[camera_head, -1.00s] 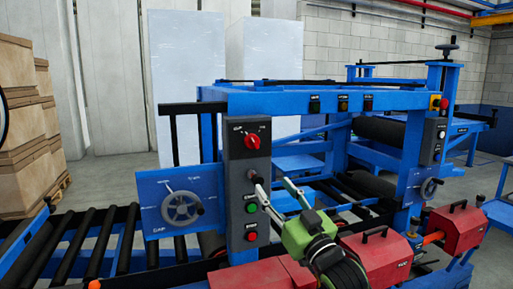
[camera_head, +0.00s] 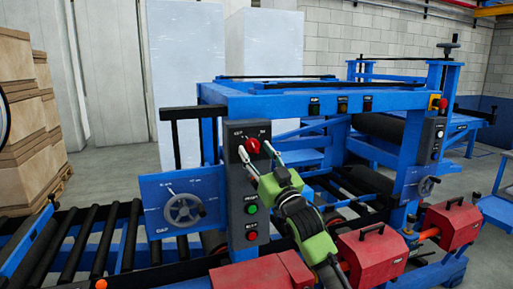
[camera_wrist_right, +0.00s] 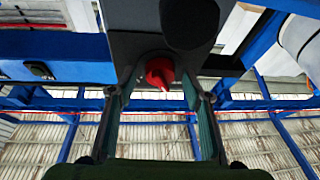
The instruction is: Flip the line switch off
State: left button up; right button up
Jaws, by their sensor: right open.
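The line switch is a red rotary knob (camera_head: 253,146) near the top of a dark grey control panel (camera_head: 236,183) on the blue machine. My green right gripper (camera_head: 256,154) is open, its fingertips close below and on either side of the knob in the head view. In the right wrist view, the red knob (camera_wrist_right: 160,72) sits between the tips of the two spread fingers (camera_wrist_right: 158,86), with visible gaps at both sides. Labels stand above the knob, too small to read surely. My left gripper is not in view.
Below the knob on the panel are a green button (camera_head: 251,209) and a red button (camera_head: 252,235). A handwheel (camera_head: 183,209) on a blue plate stands left of the panel. Black rollers (camera_head: 102,240) lie at lower left; red housings (camera_head: 373,256) stand at lower right.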

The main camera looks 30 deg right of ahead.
jog(key=shift+w, duration=0.15)
jog(key=shift+c, duration=0.4)
jog(key=c, duration=1)
jog(key=shift+d+r+n+y+p, duration=0.15)
jog(key=shift+n+y, duration=0.25)
jog(key=shift+n, duration=0.3)
jog(key=shift+r+n+y+p, duration=0.15)
jog(key=shift+n+y, duration=0.25)
jog(key=shift+n, duration=0.3)
jog(key=shift+c, duration=0.2)
jog(key=shift+f+n+y, duration=0.15)
jog(key=shift+n+y, duration=0.25)
jog(key=shift+n, duration=0.4)
jog(key=o, duration=1.1)
